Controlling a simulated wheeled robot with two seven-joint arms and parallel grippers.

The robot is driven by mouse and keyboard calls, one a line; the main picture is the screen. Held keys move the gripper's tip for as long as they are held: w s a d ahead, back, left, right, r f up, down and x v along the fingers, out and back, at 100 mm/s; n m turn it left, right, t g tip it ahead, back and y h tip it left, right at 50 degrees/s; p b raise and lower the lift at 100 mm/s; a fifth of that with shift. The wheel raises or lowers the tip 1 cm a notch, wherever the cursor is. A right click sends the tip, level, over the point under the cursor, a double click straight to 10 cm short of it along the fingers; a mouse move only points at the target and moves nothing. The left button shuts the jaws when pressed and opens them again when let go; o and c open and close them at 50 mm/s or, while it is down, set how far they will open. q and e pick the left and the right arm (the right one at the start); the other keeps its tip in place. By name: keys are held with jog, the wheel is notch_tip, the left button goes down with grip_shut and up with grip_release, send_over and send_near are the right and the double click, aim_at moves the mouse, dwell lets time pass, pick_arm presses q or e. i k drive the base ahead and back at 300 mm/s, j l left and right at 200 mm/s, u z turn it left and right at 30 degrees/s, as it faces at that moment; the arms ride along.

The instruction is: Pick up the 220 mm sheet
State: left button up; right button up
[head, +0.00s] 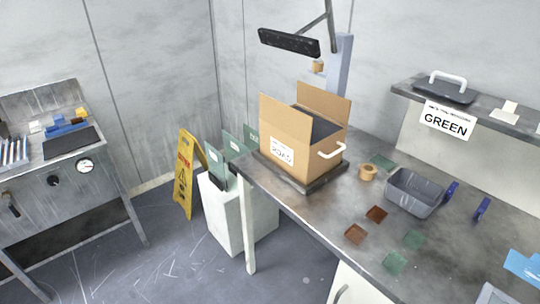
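Several green translucent sheets stand upright on the white stand beside the bench: a left one (214,157), a middle one (233,147) and a right one (252,136). They carry small white labels, too small for me to read, so I cannot tell which is the 220 mm sheet. Small flat green squares (395,263) and brown squares (376,214) lie on the bench top. Neither of my grippers shows in the head view.
An open cardboard box (290,165) sits on a dark base on the bench (335,222). A grey bin (413,190), tape roll (367,172) and blue clips stand to its right. A yellow floor sign (186,175) stands left of the white stand (222,218).

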aim_at(251, 137)
jog(key=i+j, duration=0.15)
jog(key=j, duration=0.2)
jog(key=i+j, duration=0.15)
jog(key=j, duration=0.15)
jog(key=i+j, duration=0.15)
jog(key=j, duration=0.2)
jog(key=i+j+z, duration=0.1)
jog(key=z, duration=0.3)
jog(key=i+j+z, duration=0.1)
jog(key=z, duration=0.3)
